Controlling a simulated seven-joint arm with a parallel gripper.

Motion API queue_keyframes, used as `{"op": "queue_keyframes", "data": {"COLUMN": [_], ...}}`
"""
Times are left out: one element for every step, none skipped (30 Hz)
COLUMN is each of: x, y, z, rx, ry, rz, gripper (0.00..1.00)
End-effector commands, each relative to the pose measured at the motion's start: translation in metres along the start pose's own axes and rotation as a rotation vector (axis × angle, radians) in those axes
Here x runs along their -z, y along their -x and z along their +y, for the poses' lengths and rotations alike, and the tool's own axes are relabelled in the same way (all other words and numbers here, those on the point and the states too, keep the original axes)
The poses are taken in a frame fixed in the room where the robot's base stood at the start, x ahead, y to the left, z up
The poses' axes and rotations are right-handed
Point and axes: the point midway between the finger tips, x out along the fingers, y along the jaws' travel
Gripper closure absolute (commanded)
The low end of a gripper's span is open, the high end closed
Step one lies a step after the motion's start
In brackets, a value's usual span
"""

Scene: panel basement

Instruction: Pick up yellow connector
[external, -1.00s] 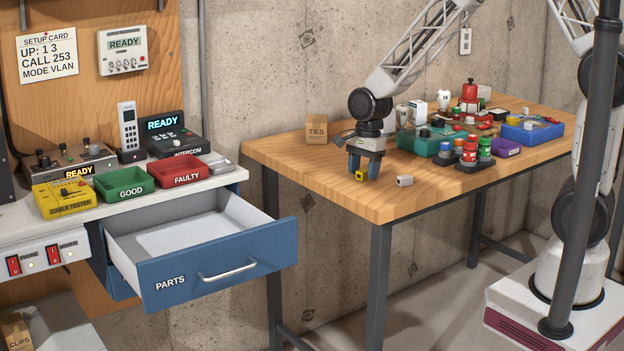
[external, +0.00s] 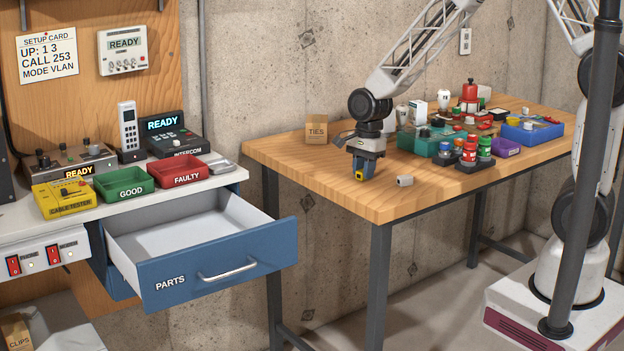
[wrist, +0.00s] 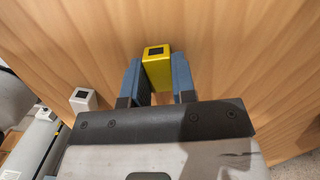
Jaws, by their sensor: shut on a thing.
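The yellow connector (external: 360,175) is at the wooden table's near left part, between the blue fingers of my gripper (external: 365,170). In the wrist view the yellow connector (wrist: 157,66) is a small block with a dark square opening on its end. Both blue fingers of my gripper (wrist: 156,78) press against its sides, so the gripper is shut on it. The connector is at or very near the tabletop; I cannot tell if it touches.
A white connector (external: 404,181) lies to the right of my gripper, also in the wrist view (wrist: 83,99). A TIES box (external: 317,129) stands behind left. Bins, red and green buttons (external: 470,152) and a blue tray (external: 531,131) crowd the right. The open PARTS drawer (external: 215,262) is left.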

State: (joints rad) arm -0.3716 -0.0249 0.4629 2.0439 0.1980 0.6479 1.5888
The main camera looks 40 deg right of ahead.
Motion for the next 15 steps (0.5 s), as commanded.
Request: {"op": "queue_keyframes", "data": {"x": [0.000, 0.000, 0.000, 0.000, 0.000, 0.000, 0.000, 0.000, 0.000, -0.001, -0.001, -0.001, -0.001, -0.002, -0.002], "y": [0.000, 0.000, 0.000, 0.000, 0.000, 0.001, 0.001, 0.002, 0.003, 0.004, 0.005, 0.008, 0.010, 0.012, 0.016], "z": [0.000, 0.000, 0.000, 0.000, 0.000, 0.000, 0.000, 0.000, 0.000, 0.000, 0.000, 0.000, 0.000, 0.000, 0.000], "rx": [0.000, 0.000, 0.000, 0.000, 0.000, 0.000, 0.000, 0.000, 0.001, 0.001, 0.001, 0.001, 0.001, 0.001, 0.001], "ry": [0.000, 0.000, 0.000, 0.000, 0.000, 0.000, 0.000, 0.000, 0.000, 0.000, 0.000, 0.000, 0.001, 0.001, 0.001], "rz": [0.000, 0.000, 0.000, 0.000, 0.000, 0.000, 0.000, 0.000, 0.000, 0.000, 0.000, 0.000, 0.000, 0.000, 0.000], "gripper": [0.97, 0.97, 0.97, 0.97, 0.98, 0.98, 0.98, 0.98, 0.98, 0.98, 0.98, 0.98, 0.98, 0.98, 0.98]}}
